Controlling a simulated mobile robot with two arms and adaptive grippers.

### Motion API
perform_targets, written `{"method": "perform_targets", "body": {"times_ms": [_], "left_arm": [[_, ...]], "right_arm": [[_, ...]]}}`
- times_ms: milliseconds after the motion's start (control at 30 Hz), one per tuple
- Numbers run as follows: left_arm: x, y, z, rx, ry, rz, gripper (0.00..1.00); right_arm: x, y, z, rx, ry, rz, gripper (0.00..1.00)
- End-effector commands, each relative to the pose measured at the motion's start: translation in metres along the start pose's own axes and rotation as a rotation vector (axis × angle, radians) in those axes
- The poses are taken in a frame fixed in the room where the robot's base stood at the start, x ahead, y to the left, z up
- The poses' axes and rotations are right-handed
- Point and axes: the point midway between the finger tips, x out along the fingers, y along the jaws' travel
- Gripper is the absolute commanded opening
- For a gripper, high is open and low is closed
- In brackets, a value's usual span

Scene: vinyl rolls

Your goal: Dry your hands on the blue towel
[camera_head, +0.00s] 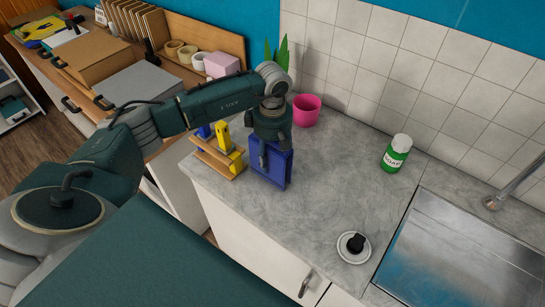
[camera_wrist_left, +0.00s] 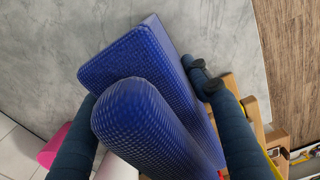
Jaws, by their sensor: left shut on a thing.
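The blue towel (camera_head: 271,172) hangs below my left gripper (camera_head: 271,145), above or against the grey worktop, near its front left part. My left gripper is shut on it. The left wrist view shows the folded, textured blue towel (camera_wrist_left: 150,120) between the two dark fingers. The fingers hide part of its sides, and I cannot tell whether its lower end touches the worktop. My right gripper is in neither view.
A wooden rack (camera_head: 217,160) with yellow and blue items stands left of the towel. A black knob on a white disc (camera_head: 354,246) and a sink (camera_head: 455,265) lie right.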

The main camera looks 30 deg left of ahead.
Motion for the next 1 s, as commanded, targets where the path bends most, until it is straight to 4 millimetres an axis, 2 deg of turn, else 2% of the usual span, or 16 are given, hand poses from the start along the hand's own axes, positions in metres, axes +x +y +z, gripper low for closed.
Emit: {"method": "perform_targets", "body": {"times_ms": [33,67,167,467,567,667,1000], "left_arm": [[0.000,0.000,0.000,0.000,0.000,0.001,0.20],[0.000,0.000,0.000,0.000,0.000,0.001,0.51],[0.000,0.000,0.000,0.000,0.000,0.001,0.70],[-0.001,0.000,0.000,0.000,0.000,0.001,0.71],[-0.008,0.001,0.000,0.000,0.000,0.003,0.71],[-0.022,0.002,0.000,0.000,0.001,0.005,0.71],[-0.093,0.001,0.000,0.000,0.001,0.004,0.71]], "right_arm": [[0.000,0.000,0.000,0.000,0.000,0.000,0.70],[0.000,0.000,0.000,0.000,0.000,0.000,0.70],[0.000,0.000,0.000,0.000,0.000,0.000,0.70],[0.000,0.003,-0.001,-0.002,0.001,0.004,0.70],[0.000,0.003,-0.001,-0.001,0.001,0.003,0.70],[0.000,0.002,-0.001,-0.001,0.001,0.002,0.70],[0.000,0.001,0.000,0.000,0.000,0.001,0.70]]}}
